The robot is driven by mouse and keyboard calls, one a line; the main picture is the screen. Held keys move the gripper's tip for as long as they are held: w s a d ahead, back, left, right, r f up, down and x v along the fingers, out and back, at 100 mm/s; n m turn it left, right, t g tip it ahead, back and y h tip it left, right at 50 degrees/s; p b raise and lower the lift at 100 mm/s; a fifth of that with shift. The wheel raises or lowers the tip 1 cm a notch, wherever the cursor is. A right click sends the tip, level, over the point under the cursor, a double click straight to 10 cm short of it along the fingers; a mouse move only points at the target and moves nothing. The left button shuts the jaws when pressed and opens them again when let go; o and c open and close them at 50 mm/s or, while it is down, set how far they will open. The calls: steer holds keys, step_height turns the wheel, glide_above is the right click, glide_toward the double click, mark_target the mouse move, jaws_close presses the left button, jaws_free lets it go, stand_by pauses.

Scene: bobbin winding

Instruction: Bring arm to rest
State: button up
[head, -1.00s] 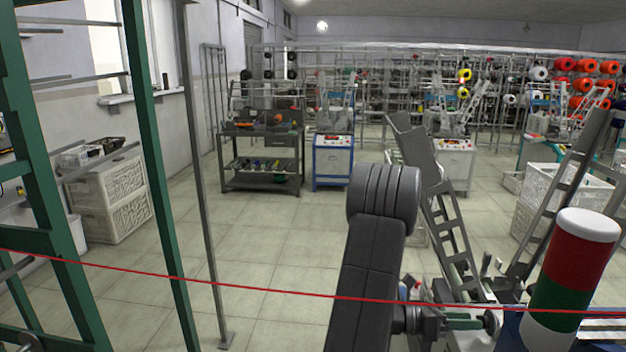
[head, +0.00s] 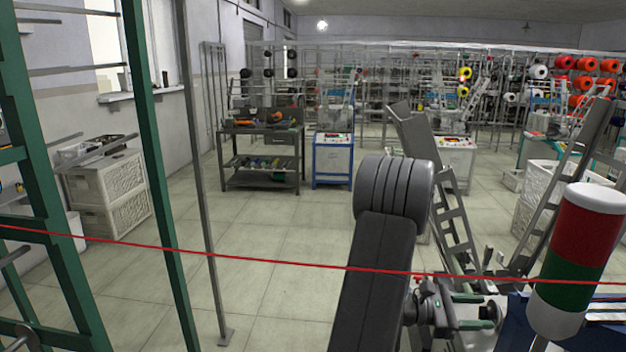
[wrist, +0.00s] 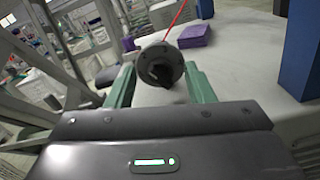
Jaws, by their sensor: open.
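My arm (head: 375,280) rises from the bottom of the head view, bent at a thick ribbed grey joint. My gripper (head: 485,312) sits low at the right, with its green fingers apart. In the wrist view my gripper (wrist: 160,72) has one green finger on each side of a dark round spindle end (wrist: 163,62). The fingers appear clear of it, though contact is hard to judge. A red thread (head: 300,263) crosses the whole head view and passes close above the gripper. It also shows in the wrist view (wrist: 178,18), behind the spindle end.
A red, white and green signal lamp (head: 578,255) stands right of the gripper. Slanted grey ladder-like frames (head: 455,215) stand behind it. A green frame (head: 160,190) and a thin grey post (head: 205,190) stand at left. The floor (head: 265,255) between is clear.

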steer(key=shift+m, duration=1.7)
steer(key=shift+a+f, duration=0.1)
